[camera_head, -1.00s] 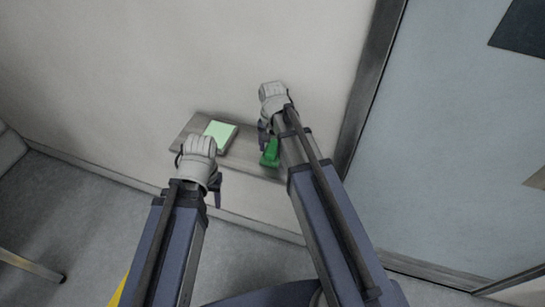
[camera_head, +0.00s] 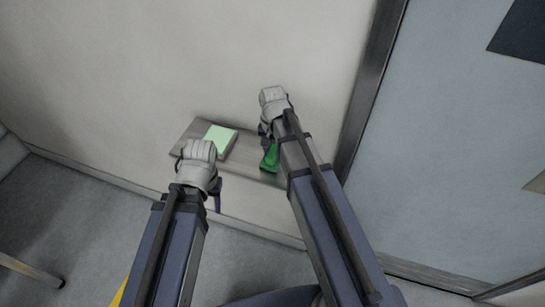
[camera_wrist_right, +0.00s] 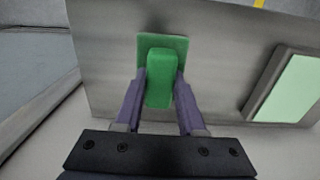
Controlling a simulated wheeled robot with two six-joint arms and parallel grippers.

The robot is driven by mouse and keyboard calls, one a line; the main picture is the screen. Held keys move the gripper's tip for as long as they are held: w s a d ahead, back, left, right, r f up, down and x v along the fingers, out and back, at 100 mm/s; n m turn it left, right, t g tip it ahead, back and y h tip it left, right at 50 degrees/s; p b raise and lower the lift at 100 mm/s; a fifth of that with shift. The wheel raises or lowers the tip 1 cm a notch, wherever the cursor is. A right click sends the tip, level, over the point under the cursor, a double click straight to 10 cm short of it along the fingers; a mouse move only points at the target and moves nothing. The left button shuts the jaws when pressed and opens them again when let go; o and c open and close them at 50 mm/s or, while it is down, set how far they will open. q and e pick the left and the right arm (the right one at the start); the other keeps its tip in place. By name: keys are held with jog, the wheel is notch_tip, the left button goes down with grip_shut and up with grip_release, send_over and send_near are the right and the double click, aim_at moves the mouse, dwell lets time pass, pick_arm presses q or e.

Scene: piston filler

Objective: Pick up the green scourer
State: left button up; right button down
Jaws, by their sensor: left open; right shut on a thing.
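The green scourer (camera_head: 270,159) is at the right end of a small grey wall shelf (camera_head: 243,155), partly hidden by my right arm in the head view. In the right wrist view the scourer (camera_wrist_right: 159,80) shows as a green block on a flat, wider green base. My right gripper (camera_wrist_right: 160,88) is shut on its block, with one finger on each side. In the head view my right gripper (camera_head: 265,136) is largely hidden by its own wrist. My left gripper (camera_head: 197,180) is open in front of the shelf's left part, apart from the scourer.
A pale green pad or box (camera_head: 220,139) lies on the shelf to the left of the scourer; it also shows in the right wrist view (camera_wrist_right: 289,88). The wall (camera_head: 190,60) rises behind the shelf. A dark door frame (camera_head: 367,90) stands to the right.

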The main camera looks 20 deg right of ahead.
aim_at(272, 151)
jog(key=shift+r, duration=0.15)
notch_tip(272, 151, up, 10)
jog(key=p, duration=1)
jog(key=c, duration=1)
grip_release()
grip_shut()
